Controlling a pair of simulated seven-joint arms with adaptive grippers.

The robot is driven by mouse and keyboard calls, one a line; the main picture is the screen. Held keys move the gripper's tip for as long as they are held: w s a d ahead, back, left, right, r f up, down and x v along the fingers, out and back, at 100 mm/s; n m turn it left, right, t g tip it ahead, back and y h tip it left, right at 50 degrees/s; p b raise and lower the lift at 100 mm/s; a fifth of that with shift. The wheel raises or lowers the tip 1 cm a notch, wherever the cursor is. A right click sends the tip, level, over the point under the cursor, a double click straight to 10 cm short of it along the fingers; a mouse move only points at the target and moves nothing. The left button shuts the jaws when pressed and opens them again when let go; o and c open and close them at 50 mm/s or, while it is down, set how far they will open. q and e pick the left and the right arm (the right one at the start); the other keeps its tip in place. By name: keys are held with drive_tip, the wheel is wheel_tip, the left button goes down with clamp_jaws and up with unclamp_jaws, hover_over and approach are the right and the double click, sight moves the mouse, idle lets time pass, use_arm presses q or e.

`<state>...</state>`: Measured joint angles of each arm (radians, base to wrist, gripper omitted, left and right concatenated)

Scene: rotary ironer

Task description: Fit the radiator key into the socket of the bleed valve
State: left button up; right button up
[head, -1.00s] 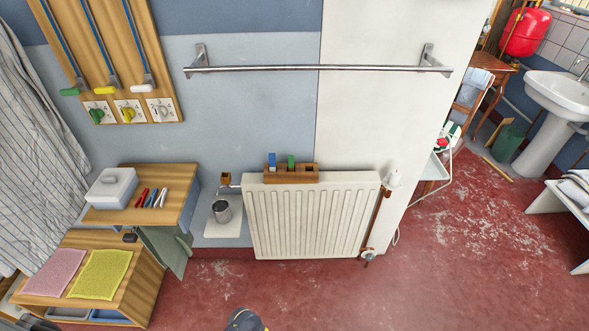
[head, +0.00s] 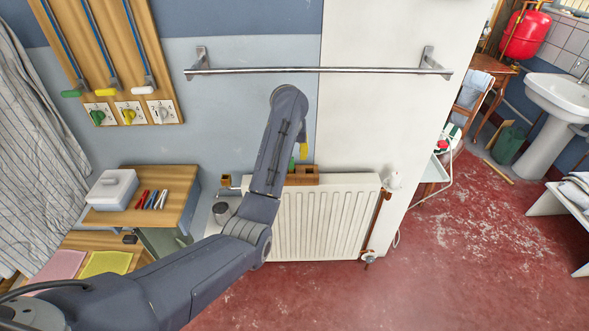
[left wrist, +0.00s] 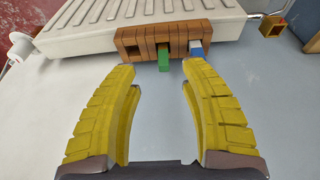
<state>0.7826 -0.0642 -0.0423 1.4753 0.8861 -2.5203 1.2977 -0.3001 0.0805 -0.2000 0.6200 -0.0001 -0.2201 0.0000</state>
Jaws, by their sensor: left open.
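A wooden rack (head: 303,176) with slots sits on top of the white radiator (head: 325,215). In the left wrist view the rack (left wrist: 135,45) holds a green-ended key (left wrist: 163,60) and a blue-ended key (left wrist: 196,48); another slot is empty. The pictures do not tell which is the radiator key. The brass square socket, seemingly the bleed valve (head: 225,180), is at the radiator's upper left; it also shows in the left wrist view (left wrist: 272,26). My left gripper (left wrist: 159,68) is open and empty, facing the rack, its yellow fingers either side of the green end. My arm hides the blue key in the head view.
A metal rail (head: 320,70) crosses the wall above the radiator. A grey cup (head: 221,212) stands on a small white shelf left of the radiator, partly behind my arm.

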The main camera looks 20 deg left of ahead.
use_arm(q)
wheel_tip(320, 180, up, 5)
hover_over(291, 168)
drive_tip(key=s, duration=0.1)
wheel_tip(291, 168, down, 11)
drive_tip(key=shift+r, duration=0.2)
drive_tip(key=shift+w+x, duration=0.1)
drive_tip(key=shift+x, duration=1.15)
drive_tip(key=shift+w+x, duration=0.15)
drive_tip(key=shift+x, duration=1.1)
drive_tip(key=shift+r, duration=0.1)
clamp_jaws()
